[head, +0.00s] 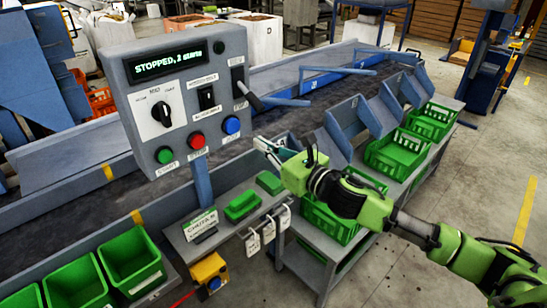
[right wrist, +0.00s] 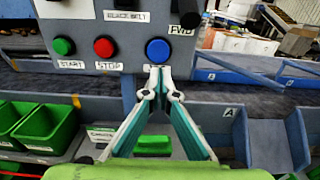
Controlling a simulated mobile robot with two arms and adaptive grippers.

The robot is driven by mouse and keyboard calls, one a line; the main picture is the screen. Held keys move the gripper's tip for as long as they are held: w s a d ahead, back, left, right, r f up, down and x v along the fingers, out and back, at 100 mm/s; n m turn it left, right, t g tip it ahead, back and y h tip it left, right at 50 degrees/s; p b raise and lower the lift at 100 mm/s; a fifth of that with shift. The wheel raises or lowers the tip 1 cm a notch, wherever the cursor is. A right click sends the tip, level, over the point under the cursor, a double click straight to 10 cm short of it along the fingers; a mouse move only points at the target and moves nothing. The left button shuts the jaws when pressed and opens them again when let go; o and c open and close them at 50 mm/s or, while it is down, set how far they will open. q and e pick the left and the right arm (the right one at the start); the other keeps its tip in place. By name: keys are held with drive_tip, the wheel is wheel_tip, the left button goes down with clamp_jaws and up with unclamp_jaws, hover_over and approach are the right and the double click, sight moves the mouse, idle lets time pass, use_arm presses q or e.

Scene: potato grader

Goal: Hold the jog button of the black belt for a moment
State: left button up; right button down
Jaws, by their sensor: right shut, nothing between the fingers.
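The grey control box (head: 185,95) stands on a post beside the belt; its display reads "STOPPED, 2 starts". The round blue button (head: 231,125) is at its lower right, beside red and green buttons; its label is partly hidden in the right wrist view, where the blue button (right wrist: 158,50) also shows. A plate above reads "BLACK BELT" (right wrist: 127,16). The dark belt (head: 75,150) runs behind the box. My right gripper (head: 260,143) is shut and empty, its tips right of and below the blue button in the head view, with a gap. My left gripper is out of view.
The box also carries a black rotary knob (head: 161,110), a black switch (head: 207,97) and a lever (head: 248,94). Green crates (head: 397,152) stand at right, and green bins (head: 131,262) at lower left.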

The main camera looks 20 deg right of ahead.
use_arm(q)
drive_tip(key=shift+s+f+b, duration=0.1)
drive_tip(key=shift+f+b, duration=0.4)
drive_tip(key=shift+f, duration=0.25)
use_arm(e)
drive_tip(key=v, duration=0.4)
drive_tip(key=shift+s+a+r, duration=0.15)
drive_tip(key=shift+s+r, duration=0.05)
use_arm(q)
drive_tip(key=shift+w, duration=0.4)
